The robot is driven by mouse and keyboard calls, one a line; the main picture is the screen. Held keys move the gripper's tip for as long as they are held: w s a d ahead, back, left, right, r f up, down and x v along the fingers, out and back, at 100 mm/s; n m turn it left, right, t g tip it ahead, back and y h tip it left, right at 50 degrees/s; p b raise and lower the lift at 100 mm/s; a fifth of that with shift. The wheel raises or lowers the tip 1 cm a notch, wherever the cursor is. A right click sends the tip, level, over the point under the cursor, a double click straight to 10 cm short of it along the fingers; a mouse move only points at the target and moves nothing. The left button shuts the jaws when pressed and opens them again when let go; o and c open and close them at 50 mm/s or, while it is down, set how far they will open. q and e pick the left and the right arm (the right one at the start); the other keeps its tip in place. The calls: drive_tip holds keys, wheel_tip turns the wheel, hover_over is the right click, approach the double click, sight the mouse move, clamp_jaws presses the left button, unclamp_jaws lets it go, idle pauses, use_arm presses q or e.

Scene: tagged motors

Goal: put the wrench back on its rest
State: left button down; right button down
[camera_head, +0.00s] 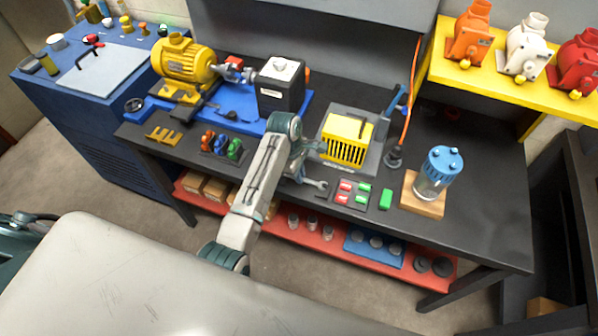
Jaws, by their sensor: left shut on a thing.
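My left arm reaches up over the front of the dark workbench. Its gripper (303,164) is partly hidden by my own wrist and is shut on the wrench. The grey wrench (318,185) shows its open-jaw end, pointing right, near the bench's front edge. The rest of its handle is hidden at the gripper. I cannot tell whether the wrench touches the bench. A yellow pronged bracket (163,136) lies at the bench's left front; it looks like a tool rest. My right gripper is out of view.
A yellow-fronted unit (345,140) stands close right of the gripper. A panel with red and green blocks (351,194) lies right of the wrench. A clear jar with a blue lid (438,172) stands further right. A yellow motor (184,62) is at the back left.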

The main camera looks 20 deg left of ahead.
use_arm(q)
drive_tip(key=shift+f, duration=0.1)
idle(0.3)
drive_tip(key=shift+f, duration=0.5)
drive_tip(key=c, duration=1.4)
unclamp_jaws()
